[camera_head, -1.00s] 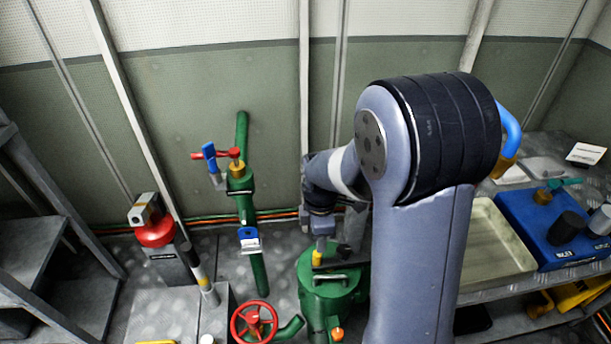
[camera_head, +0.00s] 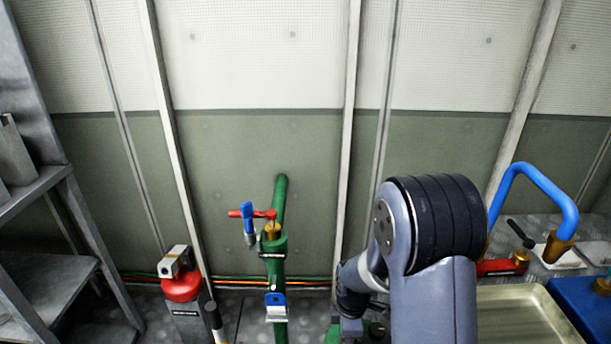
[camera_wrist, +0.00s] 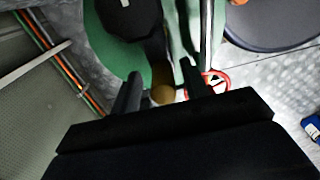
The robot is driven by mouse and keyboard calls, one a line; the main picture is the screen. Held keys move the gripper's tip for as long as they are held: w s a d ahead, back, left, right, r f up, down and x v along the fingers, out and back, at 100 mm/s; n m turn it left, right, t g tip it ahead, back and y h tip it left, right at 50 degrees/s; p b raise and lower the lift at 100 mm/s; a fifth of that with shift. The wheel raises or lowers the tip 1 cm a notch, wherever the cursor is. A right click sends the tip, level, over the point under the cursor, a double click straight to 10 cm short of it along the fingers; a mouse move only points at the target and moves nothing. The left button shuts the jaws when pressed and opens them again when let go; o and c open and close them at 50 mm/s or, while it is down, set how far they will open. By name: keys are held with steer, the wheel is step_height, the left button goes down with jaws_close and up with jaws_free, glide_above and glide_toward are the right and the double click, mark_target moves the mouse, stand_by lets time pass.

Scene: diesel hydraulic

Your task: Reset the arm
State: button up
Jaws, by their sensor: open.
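My arm (camera_head: 432,290) stands at the right of centre in the head view, its rounded dark-banded joint uppermost. Its forearm reaches down and left toward the green equipment, and the finger ends do not show clearly there. In the wrist view my gripper (camera_wrist: 160,84) has its two dark fingers apart. Nothing is seen held. A brass-coloured round part (camera_wrist: 163,94) shows between the fingers, beyond them. A green body (camera_wrist: 107,50) lies behind the left finger; contact cannot be told.
A green pipe with a red-handled valve (camera_head: 272,242) stands left of my arm. A red-topped canister (camera_head: 182,288) is further left, beside metal shelving (camera_head: 45,185). A blue bent pipe (camera_head: 545,185) and a tray (camera_head: 520,315) are at right. The wall above is clear.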

steer(key=shift+s, duration=0.2)
steer(key=shift+r, duration=0.3)
step_height(320, 180, up, 11)
steer(key=p, duration=0.3)
step_height(320, 180, down, 12)
steer(key=b, duration=0.3)
steer(key=shift+s+r, duration=0.1)
steer(key=shift+r, duration=0.15)
steer(key=shift+w+f, duration=0.1)
steer(key=shift+w, duration=0.2)
steer(key=shift+w+m, duration=0.5)
steer(key=shift+w, duration=0.1)
